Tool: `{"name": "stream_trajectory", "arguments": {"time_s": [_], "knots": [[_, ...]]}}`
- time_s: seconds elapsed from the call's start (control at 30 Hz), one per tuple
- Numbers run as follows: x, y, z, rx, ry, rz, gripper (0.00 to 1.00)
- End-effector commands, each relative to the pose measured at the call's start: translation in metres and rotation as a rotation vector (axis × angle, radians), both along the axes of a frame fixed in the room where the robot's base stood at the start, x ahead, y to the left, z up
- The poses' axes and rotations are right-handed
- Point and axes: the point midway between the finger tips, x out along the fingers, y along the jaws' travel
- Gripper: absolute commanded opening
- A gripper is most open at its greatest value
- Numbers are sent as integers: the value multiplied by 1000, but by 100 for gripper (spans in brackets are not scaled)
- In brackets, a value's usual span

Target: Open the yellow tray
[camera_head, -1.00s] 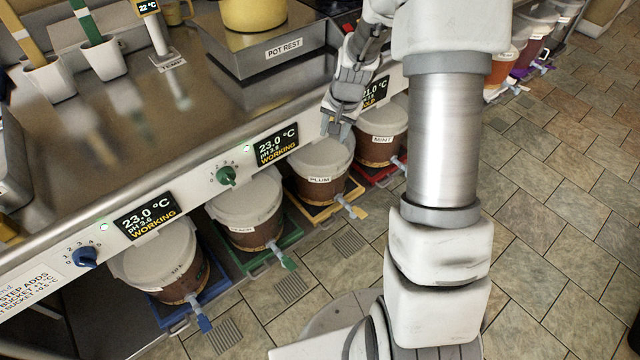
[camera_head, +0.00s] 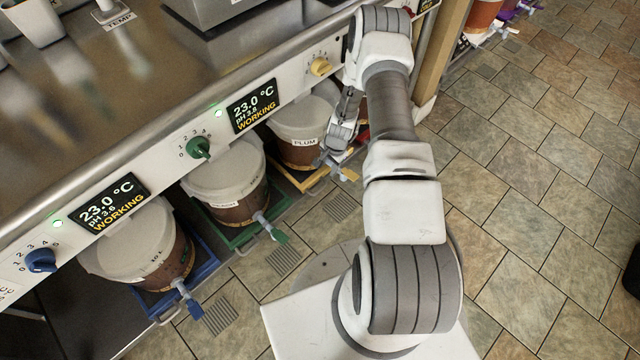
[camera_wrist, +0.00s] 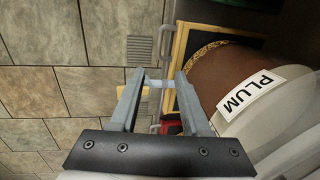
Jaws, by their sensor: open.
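The yellow tray (camera_head: 300,185) sits on the floor under the counter, with the white-lidded PLUM bucket (camera_head: 297,148) on it. Its yellow edge also shows in the wrist view (camera_wrist: 180,45). My gripper (camera_head: 333,170) is low at the tray's front right, beside the bucket. In the wrist view its two fingers (camera_wrist: 160,76) are apart. A pale bar, seemingly the bucket's tap stem, crosses between them, and a yellow tap handle (camera_wrist: 128,91) shows behind the left finger. I cannot tell whether the fingers touch anything.
The green tray (camera_head: 240,238) and blue tray (camera_head: 165,302) with their buckets stand to the left, taps sticking out. A red item (camera_wrist: 171,123) lies close beyond the gripper. The counter front with dials is above. Tiled floor (camera_head: 510,200) is open to the right.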

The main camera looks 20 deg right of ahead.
Motion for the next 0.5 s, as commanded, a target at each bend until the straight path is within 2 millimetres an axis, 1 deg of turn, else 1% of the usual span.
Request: {"name": "stream_trajectory", "arguments": {"time_s": [0.17, 0.5], "knots": [[4, 2, -30, 0, 1, 1, 47], [16, 8, -105, -1, 1, 3, 47]]}}
